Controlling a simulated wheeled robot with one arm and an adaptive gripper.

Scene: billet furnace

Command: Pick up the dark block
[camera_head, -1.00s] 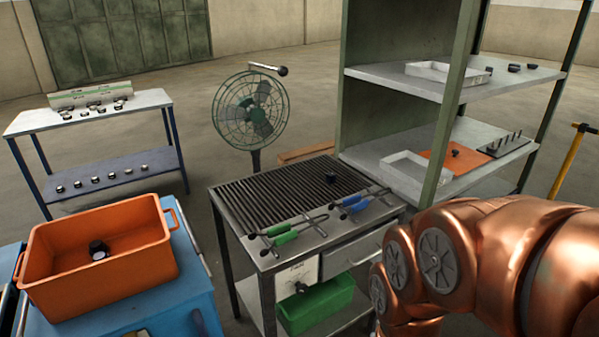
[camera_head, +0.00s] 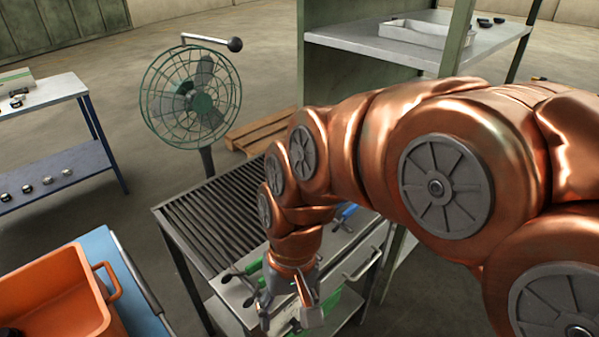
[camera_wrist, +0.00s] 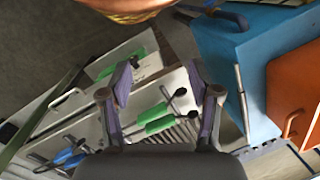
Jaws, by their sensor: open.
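A dark block on the ridged grill top (camera_head: 205,215) showed in the earlier head view; now my arm covers that part of the grill and I cannot make the block out. A dark object (camera_head: 10,332) shows at the lower left edge inside the orange bin (camera_head: 65,290), mostly cut off. My gripper (camera_head: 288,318) hangs over the front edge of the grill table, pointing down, open and empty. In the wrist view, my gripper (camera_wrist: 160,78) has its fingers spread above green-handled tongs (camera_wrist: 158,118), apart from them.
Blue-handled tongs (camera_wrist: 68,155) lie beside the green ones. A green fan (camera_head: 195,100) stands behind the grill table. A shelf rack (camera_head: 400,45) with a white tray (camera_head: 425,30) rises at the back right. A blue table (camera_head: 125,270) carries the orange bin.

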